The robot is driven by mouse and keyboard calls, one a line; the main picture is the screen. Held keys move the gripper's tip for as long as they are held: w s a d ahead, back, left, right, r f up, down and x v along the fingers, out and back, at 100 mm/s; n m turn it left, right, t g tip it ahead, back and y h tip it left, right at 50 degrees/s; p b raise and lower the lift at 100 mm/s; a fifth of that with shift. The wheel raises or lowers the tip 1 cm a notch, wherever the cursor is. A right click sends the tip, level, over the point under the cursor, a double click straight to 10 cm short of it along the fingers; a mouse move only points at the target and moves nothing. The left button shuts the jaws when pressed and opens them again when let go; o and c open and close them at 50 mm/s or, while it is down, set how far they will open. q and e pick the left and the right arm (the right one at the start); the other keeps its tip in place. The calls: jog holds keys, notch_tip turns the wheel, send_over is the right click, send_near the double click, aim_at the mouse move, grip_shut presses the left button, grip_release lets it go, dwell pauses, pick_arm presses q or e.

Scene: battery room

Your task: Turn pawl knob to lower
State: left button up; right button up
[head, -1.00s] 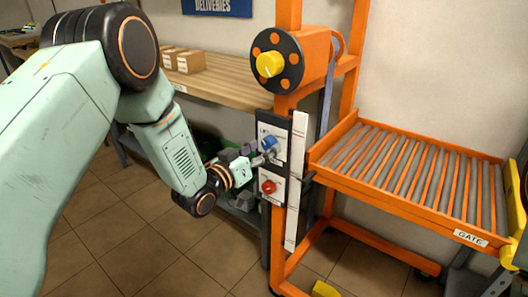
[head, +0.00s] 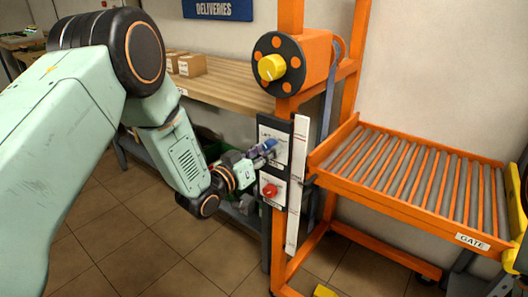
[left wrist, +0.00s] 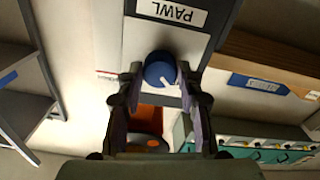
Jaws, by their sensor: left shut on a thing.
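The blue pawl knob (head: 270,144) is on the upper white plate of the dark control panel on the orange lift post. In the left wrist view the round blue knob (left wrist: 159,68) lies between my fingertips, under a white label reading PAWL (left wrist: 172,12). A white pointer mark on its face points toward the lower right of that picture. My left gripper (head: 261,150) is shut on the knob, reaching in from the left, and hides part of it in the head view. My right gripper is not in view.
A red knob (head: 270,190) sits on the plate just below. A yellow-centred hub (head: 271,67) is above on the orange frame. The orange roller platform (head: 340,184) juts out to the right. A wooden bench (head: 228,88) with boxes stands behind my arm.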

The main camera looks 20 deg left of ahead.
pick_arm(q)
jog(key=shift+m, duration=0.3)
jog(key=m+p, duration=0.1)
jog(key=m, duration=0.2)
jog(key=shift+m, duration=0.3)
jog(key=m+p, duration=0.2)
jog(key=m, duration=0.7)
jog(key=shift+p, duration=0.4)
jog(key=shift+m+p, duration=0.5)
jog(key=shift+m, duration=1.8)
jog(key=o, duration=1.1)
jog(key=shift+o, duration=0.2)
